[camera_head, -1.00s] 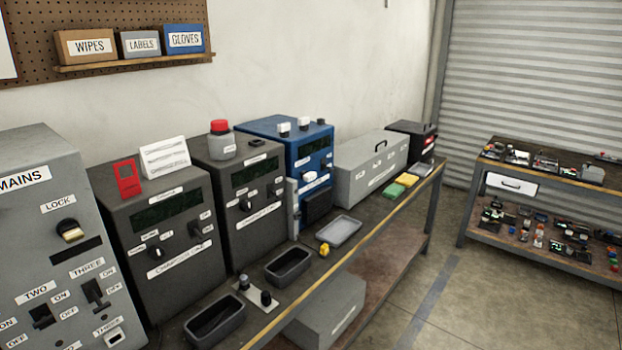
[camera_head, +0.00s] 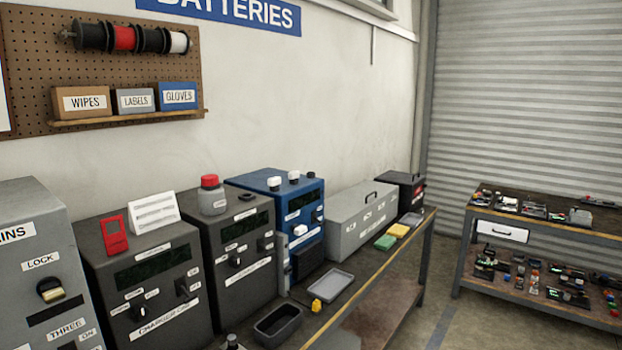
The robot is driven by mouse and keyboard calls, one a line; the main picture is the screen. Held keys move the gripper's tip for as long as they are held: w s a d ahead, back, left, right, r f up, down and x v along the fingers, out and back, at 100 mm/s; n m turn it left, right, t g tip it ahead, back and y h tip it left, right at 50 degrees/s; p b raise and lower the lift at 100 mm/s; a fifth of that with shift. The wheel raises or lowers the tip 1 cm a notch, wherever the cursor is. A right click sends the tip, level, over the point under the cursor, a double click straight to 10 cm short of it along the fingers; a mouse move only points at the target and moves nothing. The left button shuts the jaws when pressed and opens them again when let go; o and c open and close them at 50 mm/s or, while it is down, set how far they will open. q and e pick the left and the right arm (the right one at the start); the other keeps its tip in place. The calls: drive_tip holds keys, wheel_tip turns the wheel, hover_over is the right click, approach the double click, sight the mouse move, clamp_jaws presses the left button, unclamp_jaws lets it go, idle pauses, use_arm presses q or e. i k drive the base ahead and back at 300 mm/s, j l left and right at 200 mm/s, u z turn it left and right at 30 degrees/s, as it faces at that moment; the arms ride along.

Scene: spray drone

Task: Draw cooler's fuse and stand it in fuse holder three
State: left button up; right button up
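A blue machine (camera_head: 270,203) stands against the wall mid-bench. Two white-capped pieces, one left (camera_head: 274,183) and one right (camera_head: 294,176), stand upright on its top, with a small dark piece (camera_head: 310,174) beside them. Its front has small labels too small to read, so I cannot tell whether it is the cooler or which piece is a fuse. I cannot make out a fuse holder three. Neither gripper is in view.
Two dark charger units, one left (camera_head: 97,260) and one right (camera_head: 213,232), stand between cabinet and blue machine. A red-capped bottle (camera_head: 211,195) stands on the right one. A dark tray (camera_head: 277,326), a grey tray (camera_head: 331,285) and a grey case (camera_head: 350,225) are on the bench. A cluttered shelf (camera_head: 545,235) stands right.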

sight(301, 229)
drive_tip(key=u, duration=0.35)
drive_tip(key=i+l+u, duration=0.15)
drive_tip(key=l, duration=0.2)
drive_tip(key=i+l+u, duration=0.35)
drive_tip(key=l, duration=0.4)
drive_tip(key=i+l+u, duration=0.2)
drive_tip(key=l, duration=0.2)
drive_tip(key=i+l, duration=0.1)
drive_tip(key=l, duration=0.35)
drive_tip(key=i+l, duration=0.15)
drive_tip(key=l, duration=0.25)
drive_tip(key=i+l, duration=0.1)
drive_tip(key=l, duration=0.3)
drive_tip(key=i+l, duration=0.1)
drive_tip(key=l, duration=0.35)
drive_tip(key=i+l+u, duration=0.1)
drive_tip(key=l, duration=0.35)
drive_tip(key=i+l, duration=0.15)
drive_tip(key=l, duration=0.25)
